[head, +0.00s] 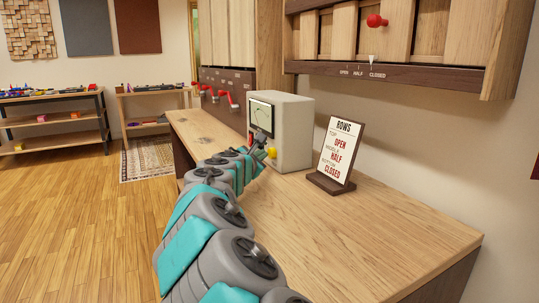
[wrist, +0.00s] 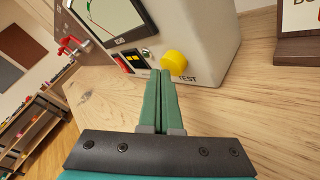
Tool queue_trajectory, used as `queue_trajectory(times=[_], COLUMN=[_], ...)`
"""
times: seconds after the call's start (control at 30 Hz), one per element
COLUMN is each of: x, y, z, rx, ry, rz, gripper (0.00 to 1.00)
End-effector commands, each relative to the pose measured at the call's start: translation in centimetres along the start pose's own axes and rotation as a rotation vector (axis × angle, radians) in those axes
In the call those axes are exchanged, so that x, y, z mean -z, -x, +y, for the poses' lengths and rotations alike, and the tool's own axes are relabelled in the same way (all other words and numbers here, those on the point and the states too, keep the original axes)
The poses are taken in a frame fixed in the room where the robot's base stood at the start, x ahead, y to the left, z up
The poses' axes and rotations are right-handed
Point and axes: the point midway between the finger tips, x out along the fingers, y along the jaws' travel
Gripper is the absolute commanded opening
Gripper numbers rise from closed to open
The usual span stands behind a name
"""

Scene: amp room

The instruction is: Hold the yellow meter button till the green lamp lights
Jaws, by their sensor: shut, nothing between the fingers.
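The cream meter box (head: 293,135) stands on the wooden counter, and its front also shows in the wrist view (wrist: 205,35). The yellow button (wrist: 174,63), beside the word TEST, is low on the front; in the head view it shows (head: 272,153) just past my gripper. My gripper (wrist: 160,72) is shut and empty. Its green fingertips are close to the meter's front, just left of the button in the wrist view; I cannot tell if they touch anything. A small round lamp (wrist: 147,53) left of the button looks dull, with no clear green glow.
A dark panel with a red part (wrist: 123,64) is left of the lamp. A sign (head: 340,150) on a dark base stands right of the meter on the counter (head: 390,225). A wall cabinet (head: 390,75) with a red knob hangs above. The counter's right part is clear.

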Motion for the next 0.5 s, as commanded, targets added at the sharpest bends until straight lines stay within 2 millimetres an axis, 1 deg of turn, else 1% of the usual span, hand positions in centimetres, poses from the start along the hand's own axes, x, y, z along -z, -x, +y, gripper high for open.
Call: queue_trajectory(times=[0.5], x=[-0.33], y=[-0.42], z=[-0.31], rx=[0.000], ry=[0.000], rz=[0.000], gripper=[0.00])
